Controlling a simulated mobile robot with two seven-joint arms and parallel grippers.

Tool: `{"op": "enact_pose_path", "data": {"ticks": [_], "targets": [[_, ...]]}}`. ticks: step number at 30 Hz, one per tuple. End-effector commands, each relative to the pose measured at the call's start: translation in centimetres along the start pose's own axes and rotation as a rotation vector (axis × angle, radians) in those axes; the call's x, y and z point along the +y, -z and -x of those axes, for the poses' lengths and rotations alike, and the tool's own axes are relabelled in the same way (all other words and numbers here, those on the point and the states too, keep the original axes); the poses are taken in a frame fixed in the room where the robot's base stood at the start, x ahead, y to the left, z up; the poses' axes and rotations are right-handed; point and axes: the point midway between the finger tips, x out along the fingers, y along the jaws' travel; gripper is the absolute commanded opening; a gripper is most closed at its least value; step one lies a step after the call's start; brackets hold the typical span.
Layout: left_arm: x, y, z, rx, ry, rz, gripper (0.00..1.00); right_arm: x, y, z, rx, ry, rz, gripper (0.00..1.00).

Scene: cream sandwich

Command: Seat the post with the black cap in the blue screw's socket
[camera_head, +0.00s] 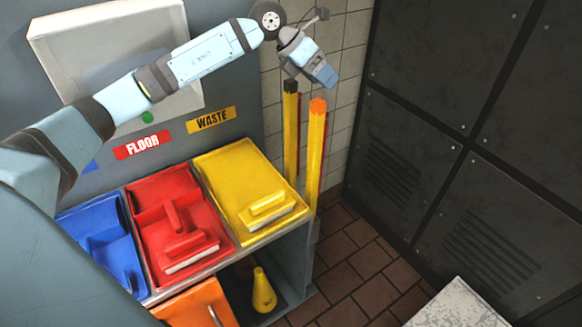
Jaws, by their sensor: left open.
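The yellow post with the black cap (290,135) stands upright beside the right end of the tray unit, in front of the tiled wall. Its lower end is hidden behind the unit. My left gripper (325,76) is open, just above and right of the black cap in the picture. I cannot tell whether it touches the post. A second yellow post with an orange cap (316,150) stands just to the right. I see no blue screw or socket. My right gripper is not in view.
The unit holds a blue tray (83,215), a red tray (150,184) and a yellow tray (222,168), with block-handled tools. A yellow bottle-shaped thing (263,292) is on the lower shelf. Dark lockers (460,110) stand right; brown floor tiles (352,262) are clear between.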

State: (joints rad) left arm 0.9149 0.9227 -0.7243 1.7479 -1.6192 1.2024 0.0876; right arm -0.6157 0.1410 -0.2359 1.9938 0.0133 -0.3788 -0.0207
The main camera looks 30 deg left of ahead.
Motion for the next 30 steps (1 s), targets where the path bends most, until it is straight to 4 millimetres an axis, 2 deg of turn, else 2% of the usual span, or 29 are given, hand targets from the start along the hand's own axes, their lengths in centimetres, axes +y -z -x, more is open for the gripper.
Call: {"op": "enact_pose_path", "data": {"ticks": [1, 3, 6, 9, 11, 21, 30], "targets": [[2.6, -0.3, 2.7, 0.058, -0.112, -0.010, 0.62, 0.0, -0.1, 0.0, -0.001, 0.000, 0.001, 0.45], [5.4, 0.0, 5.7, 0.139, -0.234, -0.005, 0.62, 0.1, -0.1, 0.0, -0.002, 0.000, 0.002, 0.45], [7.8, 0.4, 8.9, 0.217, -0.348, 0.015, 0.62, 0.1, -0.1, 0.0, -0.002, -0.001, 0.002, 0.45], [9.0, 0.8, 10.1, 0.257, -0.399, 0.029, 0.62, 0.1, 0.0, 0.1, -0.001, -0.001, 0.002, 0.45], [9.4, 1.0, 9.8, 0.266, -0.409, 0.033, 0.62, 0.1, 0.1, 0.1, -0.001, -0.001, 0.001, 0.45], [11.8, 2.6, 4.3, 0.266, -0.407, 0.033, 0.62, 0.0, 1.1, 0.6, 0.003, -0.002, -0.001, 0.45], [12.8, 3.4, 2.1, 0.266, -0.405, 0.032, 0.62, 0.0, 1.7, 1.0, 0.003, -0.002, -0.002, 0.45]]}}
